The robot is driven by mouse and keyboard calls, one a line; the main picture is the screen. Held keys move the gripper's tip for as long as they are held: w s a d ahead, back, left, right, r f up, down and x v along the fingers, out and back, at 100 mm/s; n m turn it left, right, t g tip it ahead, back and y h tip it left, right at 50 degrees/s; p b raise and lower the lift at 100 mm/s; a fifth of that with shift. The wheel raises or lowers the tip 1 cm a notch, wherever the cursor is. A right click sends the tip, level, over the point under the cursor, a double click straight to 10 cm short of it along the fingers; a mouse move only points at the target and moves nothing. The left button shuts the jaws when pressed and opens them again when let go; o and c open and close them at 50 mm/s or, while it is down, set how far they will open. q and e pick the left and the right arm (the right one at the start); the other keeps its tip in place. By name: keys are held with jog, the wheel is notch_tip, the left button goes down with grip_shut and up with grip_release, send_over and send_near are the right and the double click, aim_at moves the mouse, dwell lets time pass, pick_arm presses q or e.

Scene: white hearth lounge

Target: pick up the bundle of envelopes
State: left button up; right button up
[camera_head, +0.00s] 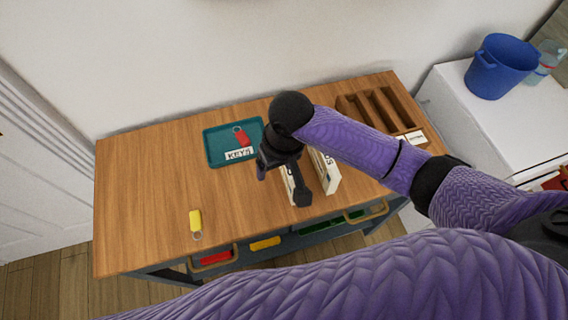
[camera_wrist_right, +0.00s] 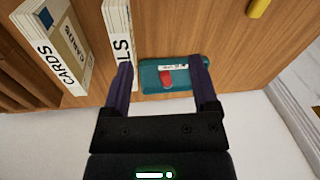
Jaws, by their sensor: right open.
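Two pale upright pieces stand side by side on the wooden table. The right one (camera_head: 325,172) shows clearly in the head view; the left one (camera_head: 289,187) is partly behind my gripper. In the right wrist view, one is lettered "CARDS" (camera_wrist_right: 70,45) and the other, ending in "LS" (camera_wrist_right: 117,30), is partly covered by a finger. I cannot tell which is the bundle of envelopes. My right gripper (camera_head: 282,186) is open above the table beside these pieces. In the wrist view nothing is gripped between its fingers (camera_wrist_right: 162,78). My left gripper is not in view.
A teal tray (camera_head: 215,152) labelled "KEYS" holds a red key tag (camera_head: 241,137). A yellow key tag (camera_head: 195,221) lies at the table's left front. A slotted wooden rack (camera_head: 350,106) stands at the back right. A blue bucket (camera_head: 502,68) is on the white cabinet. The table's left is mostly clear.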

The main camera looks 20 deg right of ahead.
jog(key=w+d, duration=0.1)
jog(key=w+d+r+m+h, duration=0.1)
jog(key=w+d+m, duration=0.1)
jog(key=d, duration=0.1)
jog(key=shift+w+r+g+h, duration=0.3)
jog(key=shift+w+r+h, duration=0.05)
jog(key=shift+w+h, duration=0.05)
jog(key=f+b, duration=0.1)
jog(key=f, duration=0.2)
jog(key=f+b, duration=0.1)
jog(key=f, duration=0.2)
jog(key=f+b, duration=0.2)
jog(key=f, duration=0.1)
jog(key=shift+w+a+f, duration=0.2)
jog(key=shift+w+f, duration=0.05)
jog(key=shift+r, duration=0.1)
grip_shut()
